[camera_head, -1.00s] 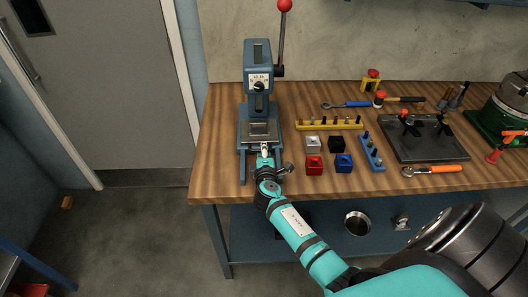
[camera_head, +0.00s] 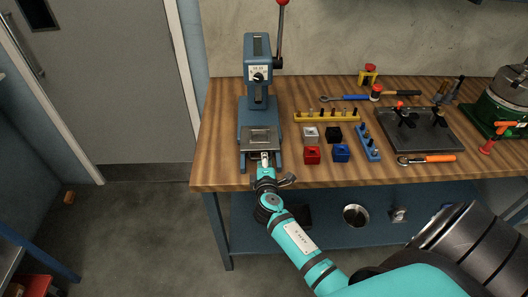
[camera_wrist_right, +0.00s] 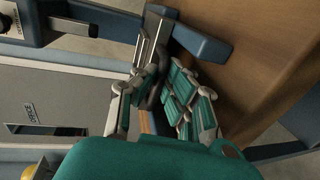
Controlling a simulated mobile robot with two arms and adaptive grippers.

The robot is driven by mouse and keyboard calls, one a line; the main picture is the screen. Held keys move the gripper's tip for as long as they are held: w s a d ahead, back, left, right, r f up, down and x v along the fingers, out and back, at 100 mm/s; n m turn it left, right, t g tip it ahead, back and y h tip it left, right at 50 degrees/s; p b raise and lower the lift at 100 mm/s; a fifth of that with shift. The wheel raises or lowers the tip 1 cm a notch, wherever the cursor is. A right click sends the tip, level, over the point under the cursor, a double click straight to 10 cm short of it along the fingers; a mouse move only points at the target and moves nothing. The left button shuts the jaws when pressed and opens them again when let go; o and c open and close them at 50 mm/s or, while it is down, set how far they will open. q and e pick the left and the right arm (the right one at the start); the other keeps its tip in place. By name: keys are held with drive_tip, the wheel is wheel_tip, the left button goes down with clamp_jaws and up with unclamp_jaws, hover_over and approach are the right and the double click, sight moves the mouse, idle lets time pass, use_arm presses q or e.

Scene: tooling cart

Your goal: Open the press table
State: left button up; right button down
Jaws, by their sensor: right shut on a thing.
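The blue arbor press (camera_head: 257,60) stands upright at the left end of the wooden bench. Its press table (camera_head: 260,135), a flat grey metal plate, sits out at the front of the press base, clear of the ram. My right gripper (camera_head: 265,161) is at the plate's front edge, shut on the table's front grip, which its fingers mostly hide. In the right wrist view the gripper (camera_wrist_right: 158,92) has its teal fingers around a dark piece by the metal plate. My left gripper is not in view.
Red, blue, black and grey blocks (camera_head: 312,155) lie right of the press, with a yellow pin rack (camera_head: 327,116) and a blue rack (camera_head: 367,142). A black fixture plate (camera_head: 420,130) and an orange-handled wrench (camera_head: 427,159) lie farther right. The press lever (camera_head: 280,40) stands up.

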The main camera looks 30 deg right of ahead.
drive_tip(key=v, duration=0.5)
drive_tip(key=shift+s+a+f, duration=0.1)
drive_tip(key=shift+f, duration=0.25)
drive_tip(key=shift+s, duration=0.15)
drive_tip(key=shift+f, duration=0.2)
drive_tip(key=c, duration=1.8)
unclamp_jaws()
drive_tip(key=o, duration=0.4)
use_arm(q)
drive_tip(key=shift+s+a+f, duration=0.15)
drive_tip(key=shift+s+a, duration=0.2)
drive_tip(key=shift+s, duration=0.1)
use_arm(e)
drive_tip(key=v, duration=1.1)
drive_tip(key=shift+s+a, duration=0.2)
drive_tip(key=shift+s, duration=0.1)
